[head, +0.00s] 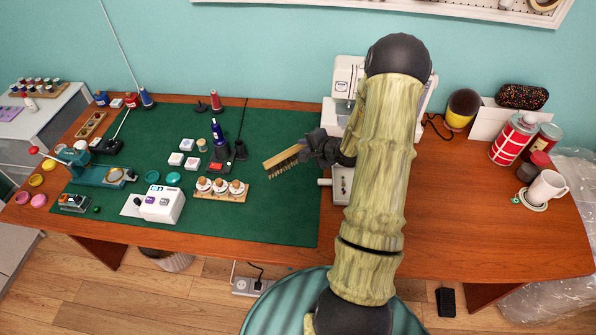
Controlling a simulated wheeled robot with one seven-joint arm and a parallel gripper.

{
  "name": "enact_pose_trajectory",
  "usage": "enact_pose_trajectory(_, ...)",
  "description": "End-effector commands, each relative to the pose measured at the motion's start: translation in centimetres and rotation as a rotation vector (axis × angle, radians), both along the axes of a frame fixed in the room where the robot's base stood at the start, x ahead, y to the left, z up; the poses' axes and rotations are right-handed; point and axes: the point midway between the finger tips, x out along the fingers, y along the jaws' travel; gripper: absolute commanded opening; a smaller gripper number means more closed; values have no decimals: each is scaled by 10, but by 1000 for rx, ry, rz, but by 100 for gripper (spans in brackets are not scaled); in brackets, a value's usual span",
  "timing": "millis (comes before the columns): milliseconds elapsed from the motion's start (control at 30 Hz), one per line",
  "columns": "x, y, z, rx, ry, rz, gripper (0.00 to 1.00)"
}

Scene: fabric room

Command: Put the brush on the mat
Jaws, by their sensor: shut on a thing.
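The brush (284,159) has a light wooden back and dark bristles that point down. My gripper (310,154) is shut on its right end, and the brush sticks out to the left. The brush is over the right part of the dark green mat (270,218), which covers the left and middle of the wooden table. I cannot tell whether the brush touches the mat or is held above it. My arm comes in from the lower right and hides part of the table and of the sewing machine.
The sewing machine (347,78) stands behind my arm. A mug (546,187) and cans (513,138) stand at right. The mat's front right is clear.

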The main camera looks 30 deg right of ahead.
Motion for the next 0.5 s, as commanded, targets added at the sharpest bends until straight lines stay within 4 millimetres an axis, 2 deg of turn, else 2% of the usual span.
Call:
enact_pose_trajectory(100,0,1,-20,5,4,-1,0)
enact_pose_trajectory(233,0,0,-36,3,2,-2,0)
enact_pose_trajectory(500,0,0,-41,0,0,0,0)
